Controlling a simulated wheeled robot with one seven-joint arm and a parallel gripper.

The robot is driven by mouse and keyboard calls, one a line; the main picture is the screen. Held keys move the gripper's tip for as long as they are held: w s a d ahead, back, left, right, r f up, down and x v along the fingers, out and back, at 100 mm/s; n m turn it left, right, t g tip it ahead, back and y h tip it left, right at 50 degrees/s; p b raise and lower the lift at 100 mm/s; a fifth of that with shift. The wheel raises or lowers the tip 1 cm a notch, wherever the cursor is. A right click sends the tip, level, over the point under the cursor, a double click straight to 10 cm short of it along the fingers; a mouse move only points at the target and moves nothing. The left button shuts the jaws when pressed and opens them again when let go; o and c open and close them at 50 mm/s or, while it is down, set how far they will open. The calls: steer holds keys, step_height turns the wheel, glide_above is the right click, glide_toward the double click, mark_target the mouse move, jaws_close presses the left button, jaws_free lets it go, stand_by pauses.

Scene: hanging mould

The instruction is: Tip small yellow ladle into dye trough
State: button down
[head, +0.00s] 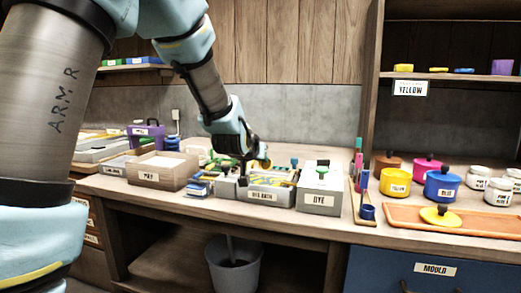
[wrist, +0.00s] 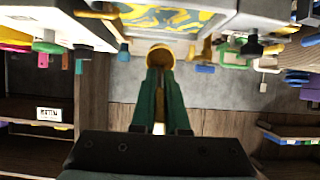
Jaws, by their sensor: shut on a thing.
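My gripper (wrist: 158,82) is shut on the small yellow ladle (wrist: 160,58), whose round yellow bowl shows just beyond the green fingers in the wrist view. In the head view my gripper (head: 246,172) is above the back of the bath with the blue and yellow marbled surface, and the yellow bowl (head: 264,163) shows at its right. The inside of the bowl cannot be made out.
The marbled bath (head: 271,196) lies under my gripper, with small tools around it. A wooden tray (head: 163,172) stands to the left. Right of the trough are upright coloured sticks, coloured pots (head: 442,185) and an orange tray (head: 470,220). A shelf (head: 450,77) hangs above.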

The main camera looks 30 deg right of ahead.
steer(key=shift+r+g+y+p, duration=0.6)
steer(key=shift+g+y+p, duration=0.25)
steer(key=shift+p, duration=2.45)
steer(key=shift+p, duration=0.65)
steer(key=shift+f+g, duration=0.25)
steer(key=shift+r, duration=0.1)
steer(key=shift+r+y+p, duration=0.3)
steer(key=shift+y+p, duration=0.05)
steer(key=shift+p, duration=0.85)
steer(key=shift+r+g+p, duration=0.1)
steer(key=shift+g+p, duration=0.3)
steer(key=shift+p, duration=0.6)
steer(key=p, duration=0.2)
steer(key=g+y+p, duration=0.1)
steer(key=p, duration=0.1)
steer(key=shift+r+y+p, duration=0.2)
steer(key=shift+y+p, duration=0.1)
steer(key=g+y+p, duration=0.1)
steer(key=p, duration=0.2)
steer(key=shift+r, duration=0.1)
steer(key=shift+g+p, duration=0.3)
steer(key=shift+p, duration=0.2)
